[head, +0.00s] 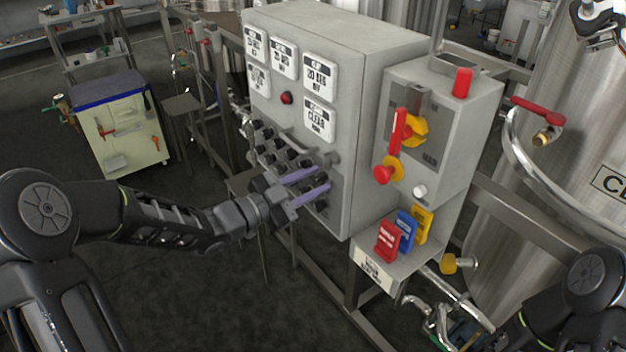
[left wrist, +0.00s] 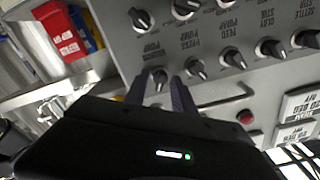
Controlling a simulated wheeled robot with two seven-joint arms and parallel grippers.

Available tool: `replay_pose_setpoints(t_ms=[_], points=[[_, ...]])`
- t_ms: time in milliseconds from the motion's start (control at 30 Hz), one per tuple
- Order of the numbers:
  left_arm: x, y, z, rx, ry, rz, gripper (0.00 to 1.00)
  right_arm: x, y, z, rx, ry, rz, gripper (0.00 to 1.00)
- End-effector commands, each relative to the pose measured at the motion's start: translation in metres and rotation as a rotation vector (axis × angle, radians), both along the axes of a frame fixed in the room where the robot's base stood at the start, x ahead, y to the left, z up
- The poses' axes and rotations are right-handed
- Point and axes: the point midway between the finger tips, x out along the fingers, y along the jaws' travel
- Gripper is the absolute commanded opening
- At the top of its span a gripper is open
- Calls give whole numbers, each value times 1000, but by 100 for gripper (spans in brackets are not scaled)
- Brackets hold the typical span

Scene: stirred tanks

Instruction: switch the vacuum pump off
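The grey control panel (head: 390,65) has rows of black rotary knobs on its lower front. My left gripper (head: 323,178) is at the lower right of these knobs, its two purple fingers pointing at the panel. In the left wrist view the left gripper (left wrist: 158,84) is open, with one finger on each side of a black knob (left wrist: 159,75). Whether the fingers touch it cannot be told. The small label above this knob ends in what looks like "PUMP"; its first word is too blurred to read surely. My right gripper is not in view.
Neighbouring knobs (left wrist: 196,69) sit close beside the fingers. Right of the panel stands a grey box (head: 455,110) with a red-handled switch (head: 398,130) and red, blue and yellow tags (head: 405,231) below. A large steel tank (head: 570,120) is at the right.

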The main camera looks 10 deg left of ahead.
Motion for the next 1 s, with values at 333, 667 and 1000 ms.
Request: replay_pose_setpoints(t_ms=[333,667,1000], points=[[0,0,0,0,0,1,21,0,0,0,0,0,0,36],[0,0,0,0,0,0,0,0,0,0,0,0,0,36],[0,0,0,-3,3,0,0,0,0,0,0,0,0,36]])
